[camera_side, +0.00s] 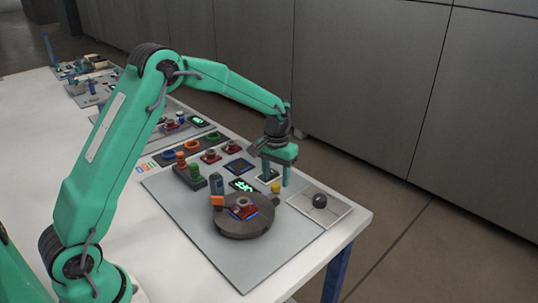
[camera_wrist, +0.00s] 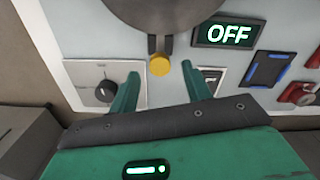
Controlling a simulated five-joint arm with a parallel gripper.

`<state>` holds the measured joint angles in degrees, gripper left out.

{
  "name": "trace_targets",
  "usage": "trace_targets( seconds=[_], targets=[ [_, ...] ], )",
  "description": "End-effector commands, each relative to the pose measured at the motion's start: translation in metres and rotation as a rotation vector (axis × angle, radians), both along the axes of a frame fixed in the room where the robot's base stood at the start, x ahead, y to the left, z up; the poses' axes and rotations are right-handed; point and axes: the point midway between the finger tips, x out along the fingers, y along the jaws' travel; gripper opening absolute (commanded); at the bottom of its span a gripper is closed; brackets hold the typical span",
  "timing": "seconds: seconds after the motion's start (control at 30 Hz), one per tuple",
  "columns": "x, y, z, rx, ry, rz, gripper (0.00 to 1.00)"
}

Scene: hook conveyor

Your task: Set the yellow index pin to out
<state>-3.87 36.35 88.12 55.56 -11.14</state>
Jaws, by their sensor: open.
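The yellow index pin (camera_side: 275,187) is a small round yellow knob at the rim of the dark round turntable (camera_side: 238,226). In the wrist view the pin (camera_wrist: 160,66) sits at the end of a short dark bracket against the disc's edge (camera_wrist: 165,15). My gripper (camera_side: 277,179) is open and points down right by the pin. In the wrist view its two green fingers (camera_wrist: 160,76) stand apart, one on each side of the pin, with nothing between them but the pin in line of sight. Whether they are level with it is not clear.
A display (camera_wrist: 230,33) reads OFF. A white plate with a black knob (camera_side: 320,200) lies right of the turntable. An orange block (camera_side: 217,200) and a red part (camera_side: 242,212) sit by or on the disc. A blue-framed square (camera_wrist: 267,70) is nearby. The panel's front is clear.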

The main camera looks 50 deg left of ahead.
Motion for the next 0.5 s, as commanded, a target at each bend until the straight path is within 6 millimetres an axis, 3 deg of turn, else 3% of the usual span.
trace_targets(
  seconds=[0.2, 0.5],
  targets=[
    [0.0, 0.0, -0.022, 0.0, 0.001, 0.0, 0.48],
    [0.0, 0.0, -0.028, 0.0, -0.001, 0.0, 0.48]
  ],
)
